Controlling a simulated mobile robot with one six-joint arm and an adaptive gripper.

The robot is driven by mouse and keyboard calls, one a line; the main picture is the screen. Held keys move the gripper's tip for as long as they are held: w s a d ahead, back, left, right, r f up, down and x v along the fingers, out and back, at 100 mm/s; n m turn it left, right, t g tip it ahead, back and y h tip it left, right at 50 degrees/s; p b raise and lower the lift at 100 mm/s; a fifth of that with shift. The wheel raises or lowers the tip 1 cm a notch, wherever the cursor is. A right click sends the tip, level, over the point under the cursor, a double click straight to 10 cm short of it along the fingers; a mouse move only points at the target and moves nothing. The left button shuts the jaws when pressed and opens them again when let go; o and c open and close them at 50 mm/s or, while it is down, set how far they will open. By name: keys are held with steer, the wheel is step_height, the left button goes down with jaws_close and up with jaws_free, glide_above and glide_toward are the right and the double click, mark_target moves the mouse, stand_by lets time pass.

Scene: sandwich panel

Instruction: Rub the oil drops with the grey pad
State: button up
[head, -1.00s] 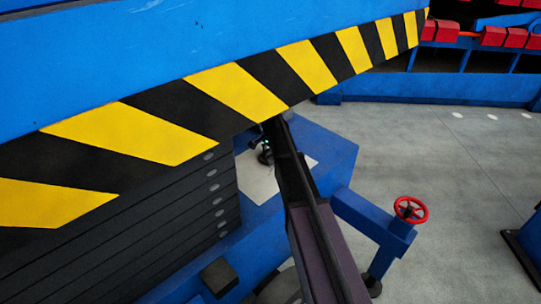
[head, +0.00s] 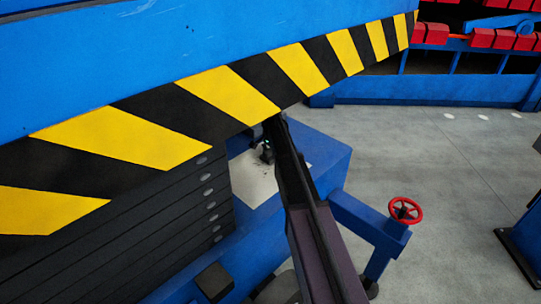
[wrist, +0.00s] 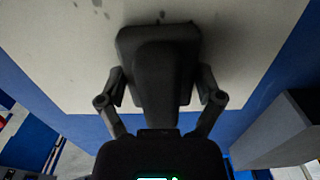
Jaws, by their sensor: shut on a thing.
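My gripper (wrist: 160,90) is shut on the handle of the dark grey pad (wrist: 132,42), with one finger on each side. The pad's block lies ahead of the fingers, over the pale panel (wrist: 250,50). Whether the pad touches the panel I cannot tell. Dark oil drops (wrist: 97,3) show on the panel at the top edge of the wrist view, left of the pad, and another lies just beyond the pad's far edge. In the head view the panel (head: 256,192) is partly hidden by the striped beam and my arm, and my gripper (head: 267,150) looks small and dark above it.
A blue beam with a yellow-black striped edge (head: 240,95) crosses above the panel. A stack of dark slabs (head: 130,215) stands left of it. A blue frame with a red handwheel (head: 405,210) is at right. Grey floor (head: 460,180) is clear beyond.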

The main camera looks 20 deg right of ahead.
steer(key=shift+d+r, duration=0.1)
step_height(320, 180, up, 6)
steer(key=p, duration=0.6)
stand_by(0.5)
steer(key=shift+r+p, duration=1.4)
steer(key=shift+p, duration=0.15)
steer(key=shift+f, duration=0.1)
